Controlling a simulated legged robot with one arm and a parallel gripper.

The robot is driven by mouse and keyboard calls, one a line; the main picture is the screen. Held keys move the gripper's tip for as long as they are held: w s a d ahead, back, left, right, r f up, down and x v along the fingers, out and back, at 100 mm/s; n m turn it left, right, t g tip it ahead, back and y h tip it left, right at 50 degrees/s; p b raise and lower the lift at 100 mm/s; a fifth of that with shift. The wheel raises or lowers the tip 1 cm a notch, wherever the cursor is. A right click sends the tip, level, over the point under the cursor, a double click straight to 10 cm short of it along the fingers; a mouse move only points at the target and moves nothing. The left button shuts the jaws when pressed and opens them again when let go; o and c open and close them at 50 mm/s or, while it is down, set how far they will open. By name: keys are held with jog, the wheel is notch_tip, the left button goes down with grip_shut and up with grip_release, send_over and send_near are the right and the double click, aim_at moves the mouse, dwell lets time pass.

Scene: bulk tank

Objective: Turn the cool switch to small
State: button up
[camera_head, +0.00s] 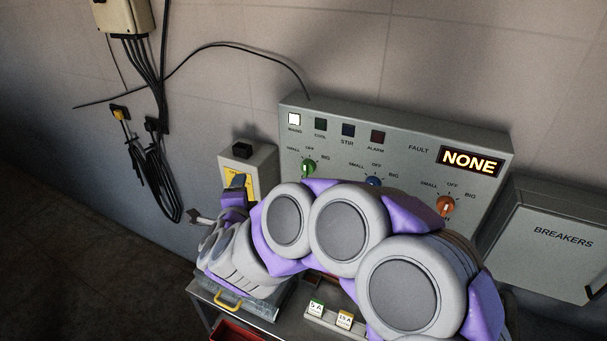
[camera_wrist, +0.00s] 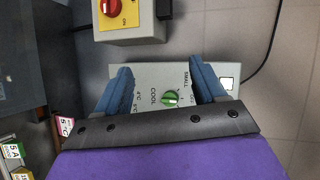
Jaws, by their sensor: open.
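The cool switch is a green round knob (camera_head: 308,168) on the grey control panel (camera_head: 400,128), with SMALL, OFF and BIG marked around it. In the wrist view the green knob (camera_wrist: 170,99) sits beside the word COOL, with SMALL printed near it. Its pale pointer mark is too small to read surely. My gripper (camera_wrist: 160,70) is open, with blue fingers apart on either side of the knob in that picture. Whether they touch it cannot be told. In the head view my gripper (camera_head: 219,200) is at the left end of my arm, partly hidden.
A blue knob (camera_head: 373,182) and an orange knob (camera_head: 446,206) are further right on the panel. A yellow-faced box with a red switch (camera_wrist: 114,6) stands close by. A breakers box (camera_head: 553,235) is at right. Black cables (camera_head: 160,165) hang on the wall.

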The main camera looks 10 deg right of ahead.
jog(key=d+f+m+h, duration=0.3)
jog(key=h, duration=0.1)
jog(key=m+h+b, duration=0.3)
jog(key=h, duration=0.2)
send_near(304, 172)
jog(key=x, duration=0.8)
jog(key=shift+w+d, duration=0.1)
jog(key=shift+d, duration=0.05)
jog(key=shift+w+d+r, duration=0.15)
jog(key=shift+w+d, duration=0.2)
jog(key=shift+w, duration=0.2)
jog(key=c, duration=1)
jog(key=shift+c, duration=0.2)
